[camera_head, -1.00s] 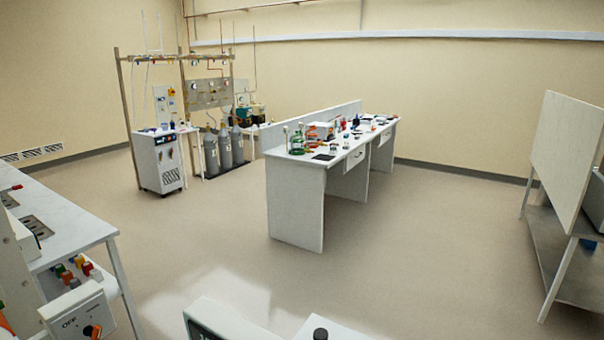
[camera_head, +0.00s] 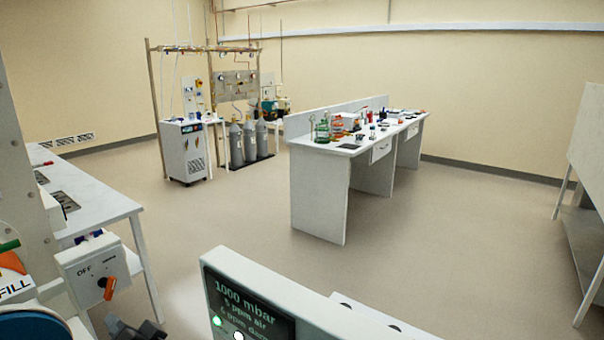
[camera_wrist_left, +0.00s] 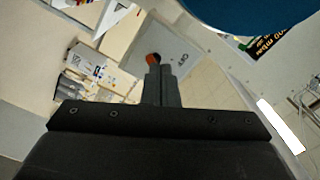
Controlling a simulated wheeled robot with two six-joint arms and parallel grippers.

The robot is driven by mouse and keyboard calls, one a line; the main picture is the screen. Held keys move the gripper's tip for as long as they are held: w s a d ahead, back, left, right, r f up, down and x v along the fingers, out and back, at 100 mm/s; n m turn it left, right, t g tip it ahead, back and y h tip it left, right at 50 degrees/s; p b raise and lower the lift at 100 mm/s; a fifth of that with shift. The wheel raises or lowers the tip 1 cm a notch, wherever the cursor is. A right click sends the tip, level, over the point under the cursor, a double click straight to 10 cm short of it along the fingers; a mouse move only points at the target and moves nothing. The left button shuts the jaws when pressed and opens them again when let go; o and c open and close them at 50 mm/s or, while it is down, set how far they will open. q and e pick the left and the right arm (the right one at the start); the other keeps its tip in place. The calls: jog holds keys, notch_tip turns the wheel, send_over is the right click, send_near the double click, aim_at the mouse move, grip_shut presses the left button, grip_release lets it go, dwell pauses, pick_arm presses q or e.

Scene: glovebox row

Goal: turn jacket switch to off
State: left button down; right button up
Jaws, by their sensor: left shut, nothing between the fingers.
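A white switch box (camera_head: 92,270) marked OFF, with an orange knob (camera_head: 107,287) on its front, is at the lower left of the head view. I cannot read the word "jacket" on it. OFF is up and left of the knob; the knob's exact setting is too small to tell. My left gripper (camera_head: 130,327) is dark, low in the picture, below and right of the box. In the left wrist view the shut, empty fingers (camera_wrist_left: 161,76) point towards the orange knob (camera_wrist_left: 153,58) and box face (camera_wrist_left: 183,55), overlapping the knob's lower edge; contact cannot be told. My right gripper is not in view.
A display panel (camera_head: 250,310) reading 1000 mbar stands right of the gripper. A white bench (camera_head: 100,200) lies behind the box.

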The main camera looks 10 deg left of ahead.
aim_at(110, 288)
pick_arm(q)
jog(key=w+a+f+n+b, duration=0.1)
jog(key=w+a+n, duration=0.1)
jog(key=a+n, duration=0.4)
jog(key=shift+w+f, duration=0.15)
jog(key=shift+w, duration=0.25)
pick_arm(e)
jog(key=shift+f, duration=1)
pick_arm(q)
jog(key=shift+w+d+r, duration=0.15)
jog(key=shift+w+r, duration=0.1)
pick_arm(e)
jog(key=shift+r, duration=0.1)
pick_arm(q)
jog(key=shift+w+r, duration=0.1)
jog(key=shift+r, duration=0.25)
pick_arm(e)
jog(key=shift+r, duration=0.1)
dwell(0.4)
